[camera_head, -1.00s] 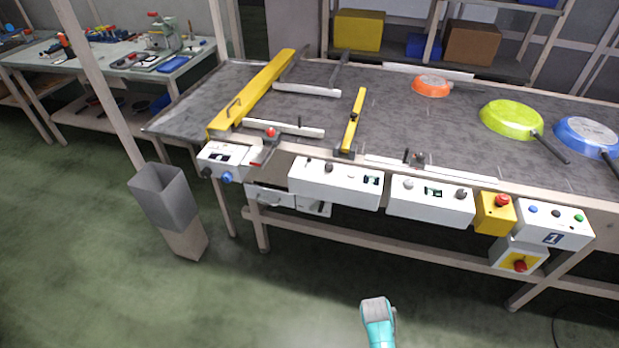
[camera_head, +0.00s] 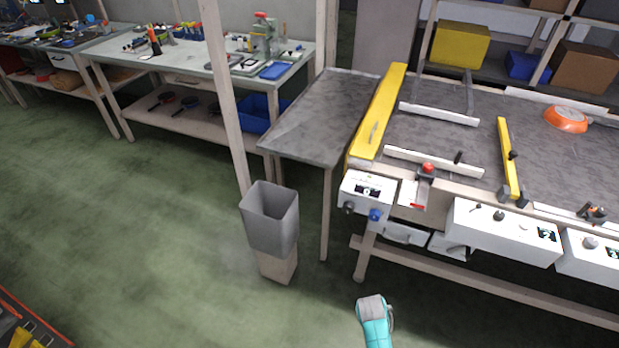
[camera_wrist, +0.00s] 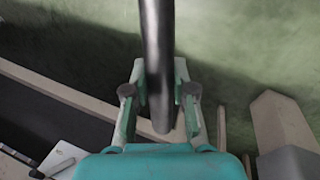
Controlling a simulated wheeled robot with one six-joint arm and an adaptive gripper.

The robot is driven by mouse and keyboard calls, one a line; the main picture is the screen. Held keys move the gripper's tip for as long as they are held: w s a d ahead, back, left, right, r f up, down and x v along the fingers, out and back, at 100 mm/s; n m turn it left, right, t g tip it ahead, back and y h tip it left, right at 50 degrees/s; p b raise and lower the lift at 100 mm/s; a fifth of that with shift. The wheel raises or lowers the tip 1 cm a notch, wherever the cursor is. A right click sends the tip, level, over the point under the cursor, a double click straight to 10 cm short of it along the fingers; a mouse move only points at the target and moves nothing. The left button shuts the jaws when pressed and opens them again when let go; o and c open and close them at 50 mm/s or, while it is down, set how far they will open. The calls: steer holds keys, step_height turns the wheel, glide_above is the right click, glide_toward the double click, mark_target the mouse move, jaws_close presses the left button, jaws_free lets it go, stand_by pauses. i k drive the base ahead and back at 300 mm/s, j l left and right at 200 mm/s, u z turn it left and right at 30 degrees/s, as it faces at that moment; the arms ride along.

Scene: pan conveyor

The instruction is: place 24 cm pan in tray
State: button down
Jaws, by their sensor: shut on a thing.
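In the wrist view my gripper (camera_wrist: 160,105) is shut on a dark pan handle (camera_wrist: 157,50), which runs between its fingers and out of the top of the picture. The pan's body is out of view, so its size cannot be told. In the head view only a teal part of my arm shows at the bottom. A small blue tray (camera_head: 277,70) lies on the back workbench (camera_head: 200,68). A larger blue bin (camera_head: 250,113) stands on the shelf below. I cannot tell which tray the task means.
The conveyor table (camera_head: 455,145) is at right, with an orange pan (camera_head: 567,119) and yellow guide bars. A grey waste bin (camera_head: 270,222) stands by its left end. Dark pans (camera_head: 162,101) sit on the workbench's lower shelf. Green floor (camera_head: 130,200) at left is open.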

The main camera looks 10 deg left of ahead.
mark_target(299, 115)
steer(key=i+j, duration=0.15)
steer(key=j, duration=0.2)
steer(key=i+j, duration=0.15)
steer(key=j, duration=0.25)
steer(key=i+j+u, duration=0.1)
steer(key=j, duration=0.25)
steer(key=i+j, duration=0.2)
steer(key=j, duration=0.15)
steer(key=i+j+u, duration=0.1)
steer(key=j, duration=0.25)
